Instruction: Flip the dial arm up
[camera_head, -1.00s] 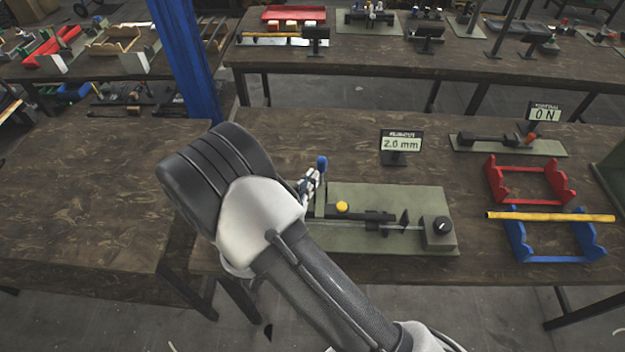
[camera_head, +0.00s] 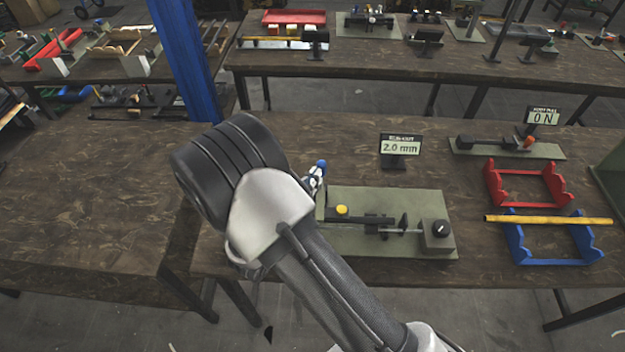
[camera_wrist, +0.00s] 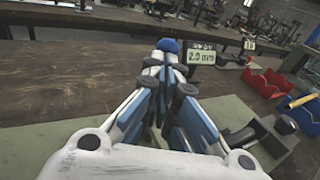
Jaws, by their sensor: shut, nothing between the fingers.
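A green base plate (camera_head: 385,203) on the dark wooden table carries a small fixture with a yellow knob (camera_head: 342,210), a dark horizontal bar and a grey block (camera_head: 437,231) with a round black dial. My gripper (camera_head: 315,180) is shut and empty, just below and beside this knob.
A sign reading 2.0 mm (camera_head: 401,147) stands behind the plate. To the right are a red cradle (camera_head: 528,199), a blue cradle (camera_head: 552,260) with a yellow rod (camera_head: 550,219), and another fixture. A blue column (camera_head: 186,60) rises behind left. The left table is clear.

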